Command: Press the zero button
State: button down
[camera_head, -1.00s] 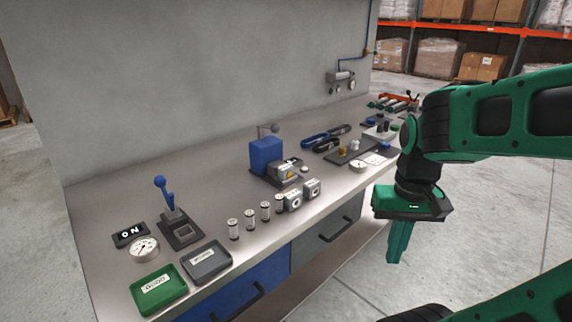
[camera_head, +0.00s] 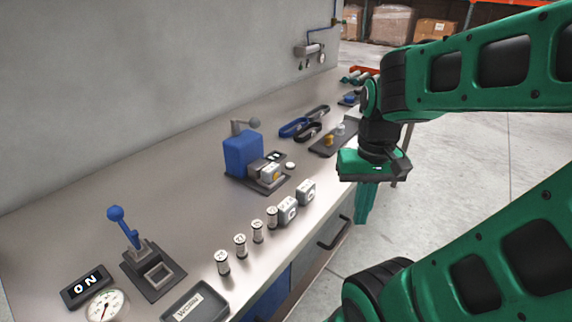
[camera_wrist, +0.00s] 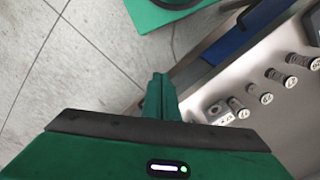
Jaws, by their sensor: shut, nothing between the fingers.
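No button marked zero can be read in these views. A small dark box (camera_head: 86,287) with white characters, "ON" or "0 N", lies at the front left of the bench, next to a round dial gauge (camera_head: 107,305). A blue machine (camera_head: 243,155) with a grey block and a small dark display (camera_head: 275,156) stands mid-bench, with a small pale round piece (camera_head: 290,166) beside it. My gripper (camera_head: 365,205) points down, shut and empty, just off the bench's front edge. Its closed green fingers also show in the wrist view (camera_wrist: 160,95).
A blue-handled lever press (camera_head: 153,270) stands at left. Several labelled cylinders (camera_head: 240,246) and two grey blocks (camera_head: 306,192) line the front edge. A grey tray (camera_head: 195,302) is at lower left. Blue and black loops (camera_head: 303,125) lie farther back. Open floor lies right of the bench.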

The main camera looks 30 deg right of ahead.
notch_tip(320, 180, up, 4)
jog(key=n+t+y, duration=0.3)
jog(key=t+y, duration=0.1)
jog(key=t, duration=0.4)
send_over(293, 165)
jog(key=shift+f, duration=0.2)
notch_tip(293, 165, down, 8)
jog(key=shift+r, duration=0.1)
jog(key=shift+f, duration=0.55)
jog(key=shift+s+f, duration=0.1)
dwell(0.8)
jog(key=shift+f, duration=0.2)
